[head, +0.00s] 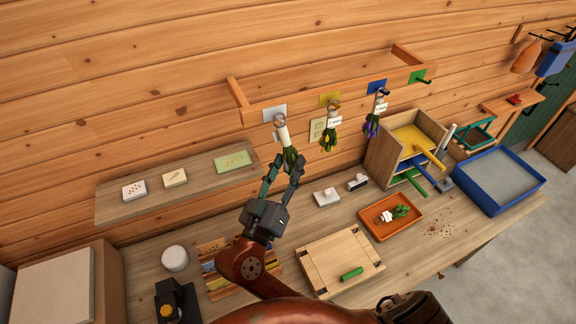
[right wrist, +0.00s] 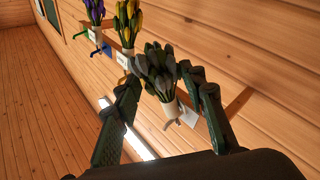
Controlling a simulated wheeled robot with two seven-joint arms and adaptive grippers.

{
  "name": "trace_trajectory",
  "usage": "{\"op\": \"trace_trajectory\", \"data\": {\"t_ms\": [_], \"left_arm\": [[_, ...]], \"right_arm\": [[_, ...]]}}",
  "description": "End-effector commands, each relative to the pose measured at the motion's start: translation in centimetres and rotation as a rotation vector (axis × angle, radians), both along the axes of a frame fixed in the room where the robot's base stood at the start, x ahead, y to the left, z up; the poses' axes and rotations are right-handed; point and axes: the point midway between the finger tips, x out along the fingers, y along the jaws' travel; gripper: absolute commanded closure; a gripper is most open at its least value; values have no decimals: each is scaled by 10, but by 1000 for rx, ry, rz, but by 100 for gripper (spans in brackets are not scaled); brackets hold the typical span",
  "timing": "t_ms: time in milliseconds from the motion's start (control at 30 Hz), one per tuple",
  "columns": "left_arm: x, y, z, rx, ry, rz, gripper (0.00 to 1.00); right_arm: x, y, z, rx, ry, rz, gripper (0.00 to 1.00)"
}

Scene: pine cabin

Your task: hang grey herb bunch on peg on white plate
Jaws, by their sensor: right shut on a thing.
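The grey herb bunch (head: 289,155) hangs stems up, in a pale wrap with a ring at its top. My right gripper (head: 287,162) is shut on its leafy lower part from below. In the right wrist view the grey leaves (right wrist: 157,70) lie between the fingers (right wrist: 158,80). The white plate (head: 275,112) is on the wall rail, directly behind the ring. It shows partly in the right wrist view (right wrist: 188,116). The ring overlaps the plate's peg area; I cannot tell whether it is around the peg. My left gripper is out of view.
A yellow-flowered bunch (head: 330,138) and a purple one (head: 374,122) hang just right, by the yellow plate (head: 329,99) and blue plate (head: 377,87). A green plate (head: 418,77) is further right. A shelf (head: 200,183) juts out at left. An orange tray (head: 373,222) is on the bench.

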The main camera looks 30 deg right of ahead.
Motion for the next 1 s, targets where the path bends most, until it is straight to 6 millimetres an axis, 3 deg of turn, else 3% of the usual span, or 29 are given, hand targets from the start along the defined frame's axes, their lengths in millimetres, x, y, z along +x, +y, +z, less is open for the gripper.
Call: {"op": "trace_trajectory", "data": {"t_ms": [400,433,600,700,1000], "left_arm": [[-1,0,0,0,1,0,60],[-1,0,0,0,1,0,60],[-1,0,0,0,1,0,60],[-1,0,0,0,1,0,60],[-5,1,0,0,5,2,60]], "right_arm": [[0,0,0,0,0,0,82],[0,0,0,1,-1,0,60],[0,0,0,0,0,0,48],[0,0,0,0,0,0,42],[0,0,0,1,1,0,42]]}}
